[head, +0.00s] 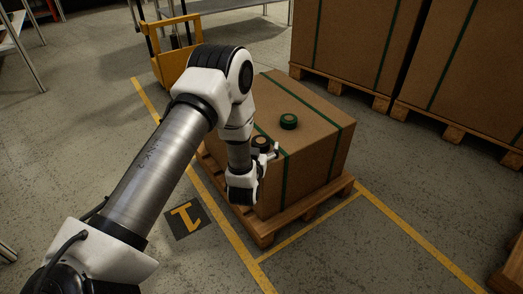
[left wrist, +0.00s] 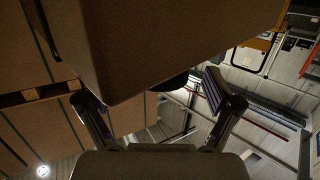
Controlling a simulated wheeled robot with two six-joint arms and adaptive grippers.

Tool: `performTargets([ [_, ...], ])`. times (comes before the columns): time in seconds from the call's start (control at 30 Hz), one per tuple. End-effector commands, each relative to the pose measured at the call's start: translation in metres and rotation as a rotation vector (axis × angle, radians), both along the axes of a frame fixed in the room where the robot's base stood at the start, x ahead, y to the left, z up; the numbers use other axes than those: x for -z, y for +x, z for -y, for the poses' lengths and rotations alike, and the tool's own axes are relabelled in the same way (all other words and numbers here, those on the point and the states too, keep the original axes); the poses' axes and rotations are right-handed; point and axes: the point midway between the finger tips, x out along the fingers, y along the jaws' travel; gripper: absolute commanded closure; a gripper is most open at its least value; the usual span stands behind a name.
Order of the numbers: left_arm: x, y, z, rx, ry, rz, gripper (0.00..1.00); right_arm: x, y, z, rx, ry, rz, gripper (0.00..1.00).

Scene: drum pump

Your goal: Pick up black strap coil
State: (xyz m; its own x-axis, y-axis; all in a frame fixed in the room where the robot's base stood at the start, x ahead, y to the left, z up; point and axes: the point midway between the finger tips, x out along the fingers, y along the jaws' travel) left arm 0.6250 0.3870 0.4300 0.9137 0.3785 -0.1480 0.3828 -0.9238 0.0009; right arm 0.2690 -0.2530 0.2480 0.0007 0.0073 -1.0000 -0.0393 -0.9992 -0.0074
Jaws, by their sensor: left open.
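A dark strap coil with a tan centre (head: 261,142) lies on top of the carton (head: 318,155), near its left edge. A second, green-looking coil (head: 288,121) lies flat farther back on the carton top. I cannot tell for sure which is the black one. My left gripper (head: 269,151) is at the carton's left edge, close beside the nearer coil and partly hidden by my wrist. In the left wrist view its fingers (left wrist: 146,87) are spread apart. A dark rounded shape (left wrist: 176,83) shows between them below the carton's edge; I cannot tell what it is. My right gripper is not in view.
The carton, bound with green straps, stands on a wooden pallet (head: 264,235) inside yellow floor lines. More strapped cartons (head: 345,40) on pallets stand behind at the right. A yellow cart (head: 175,62) stands at the back left. The floor in front is clear.

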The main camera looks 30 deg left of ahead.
Motion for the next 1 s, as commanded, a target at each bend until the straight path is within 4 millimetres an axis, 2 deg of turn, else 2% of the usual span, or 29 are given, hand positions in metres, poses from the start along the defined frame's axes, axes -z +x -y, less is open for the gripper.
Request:
performTargets([
  [0.03,0.006,0.008,-0.004,-0.001,0.000,0.003,0.09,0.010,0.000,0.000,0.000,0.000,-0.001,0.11],
  [0.1,0.006,0.016,-0.007,-0.001,0.001,0.002,0.09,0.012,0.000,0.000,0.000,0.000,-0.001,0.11],
  [0.33,0.004,0.018,-0.007,0.000,0.000,-0.002,0.09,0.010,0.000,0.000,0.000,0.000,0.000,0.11],
  [0.47,0.004,0.018,-0.007,0.000,0.001,-0.001,0.55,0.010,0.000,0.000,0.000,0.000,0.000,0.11],
  [0.5,0.004,0.018,-0.007,0.000,0.001,-0.001,0.69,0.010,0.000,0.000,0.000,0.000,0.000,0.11],
  [0.53,0.004,0.018,-0.007,0.000,0.000,-0.002,0.76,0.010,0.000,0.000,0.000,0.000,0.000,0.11],
  [0.87,0.003,0.018,-0.007,0.000,0.001,-0.001,0.76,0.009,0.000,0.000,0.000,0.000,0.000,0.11],
  [1.0,-0.007,0.018,-0.007,0.000,0.001,-0.001,0.76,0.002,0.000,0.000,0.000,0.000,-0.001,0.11],
])
